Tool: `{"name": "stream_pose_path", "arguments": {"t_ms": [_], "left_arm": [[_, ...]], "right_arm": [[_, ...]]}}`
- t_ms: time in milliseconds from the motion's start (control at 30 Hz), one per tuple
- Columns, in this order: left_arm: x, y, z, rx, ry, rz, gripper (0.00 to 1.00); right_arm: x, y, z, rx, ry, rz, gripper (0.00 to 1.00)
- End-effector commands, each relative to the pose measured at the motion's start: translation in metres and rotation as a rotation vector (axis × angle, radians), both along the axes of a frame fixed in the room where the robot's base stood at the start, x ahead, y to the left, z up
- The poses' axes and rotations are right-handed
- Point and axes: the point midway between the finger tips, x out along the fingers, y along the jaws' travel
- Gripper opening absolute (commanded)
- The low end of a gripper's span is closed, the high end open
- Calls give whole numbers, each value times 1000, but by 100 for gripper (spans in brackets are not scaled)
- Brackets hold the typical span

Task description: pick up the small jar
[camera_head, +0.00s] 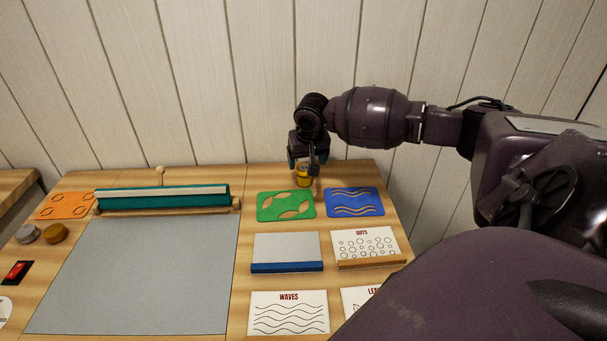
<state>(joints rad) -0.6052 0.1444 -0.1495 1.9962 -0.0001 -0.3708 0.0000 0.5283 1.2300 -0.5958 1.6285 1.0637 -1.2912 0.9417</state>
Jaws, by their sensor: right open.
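The small jar (303,180) is yellow-orange and stands near the back edge of the table, just behind the green stencil. My right gripper (309,170) points down over the jar, with its fingers open at the jar's sides. The fingers and gripper body hide the jar's upper part. I cannot tell whether the fingers touch it. My left gripper is out of view.
A green stencil (286,206) and a blue stencil (354,202) lie in front of the jar. A grey sheet (140,275) covers the table's left middle. The wall (210,90) rises close behind.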

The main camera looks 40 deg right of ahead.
Motion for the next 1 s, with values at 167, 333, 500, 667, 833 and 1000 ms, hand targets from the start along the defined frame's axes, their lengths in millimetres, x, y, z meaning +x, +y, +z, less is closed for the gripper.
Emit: {"name": "stream_pose_path", "arguments": {"t_ms": [167,333,500,667,833,1000], "left_arm": [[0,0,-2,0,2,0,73],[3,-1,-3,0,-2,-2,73],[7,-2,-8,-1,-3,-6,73],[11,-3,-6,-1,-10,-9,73],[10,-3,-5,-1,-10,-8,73],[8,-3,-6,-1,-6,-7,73]], "right_arm": [[3,-1,-11,0,-1,1,78],[6,1,-28,1,2,1,78],[11,-1,-52,-1,3,0,78],[14,-2,-60,0,0,1,78],[14,-2,-59,-1,-1,1,78],[14,-2,-59,-1,-1,1,53]]}}
